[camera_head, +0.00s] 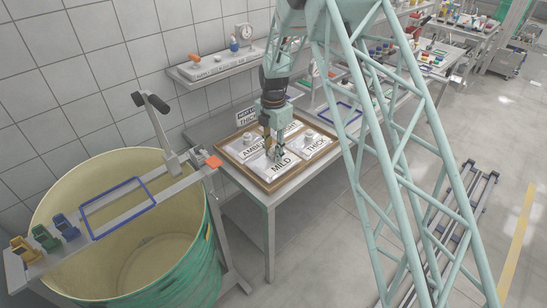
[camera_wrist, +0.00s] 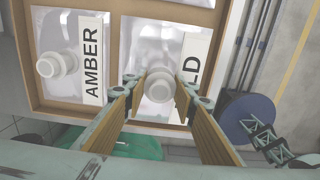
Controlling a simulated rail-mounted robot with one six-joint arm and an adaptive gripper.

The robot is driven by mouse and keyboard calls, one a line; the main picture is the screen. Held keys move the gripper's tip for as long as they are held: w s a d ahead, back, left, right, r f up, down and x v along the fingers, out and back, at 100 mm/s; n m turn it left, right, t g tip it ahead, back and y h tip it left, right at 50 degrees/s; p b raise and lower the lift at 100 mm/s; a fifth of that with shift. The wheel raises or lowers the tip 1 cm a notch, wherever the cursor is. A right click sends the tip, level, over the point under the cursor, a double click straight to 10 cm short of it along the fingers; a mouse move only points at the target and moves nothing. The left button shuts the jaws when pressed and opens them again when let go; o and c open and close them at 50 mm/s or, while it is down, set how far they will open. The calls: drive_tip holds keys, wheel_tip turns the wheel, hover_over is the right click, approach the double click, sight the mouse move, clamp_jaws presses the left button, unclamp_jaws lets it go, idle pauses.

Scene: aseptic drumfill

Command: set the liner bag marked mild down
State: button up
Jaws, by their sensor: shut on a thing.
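The liner bag marked MILD (camera_head: 283,165) lies in the near part of a brown-rimmed tray (camera_head: 240,172) on a bench. In the wrist view the bag (camera_wrist: 150,38) is clear and shiny, with a white spout (camera_wrist: 159,86) and a label partly covered by my finger. My gripper (camera_head: 274,153) points down over it, its fingers on both sides of the spout and shut on it. The bag appears to rest within its compartment; I cannot tell whether it is slightly raised.
Bags marked AMBER (camera_wrist: 62,40) and THICK (camera_head: 317,149) lie beside it; another behind is partly hidden. A big green drum (camera_head: 190,270) stands left, with a rail carrying a blue frame (camera_head: 118,208) and coloured clips across its top. A wall shelf (camera_head: 215,70) is behind.

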drive_tip(key=shift+f, duration=1.05)
drive_tip(key=shift+f, duration=0.2)
drive_tip(key=o, duration=1.1)
drive_tip(key=shift+o, duration=0.2)
drive_tip(key=shift+r, duration=0.15)
drive_tip(key=shift+r, duration=6)
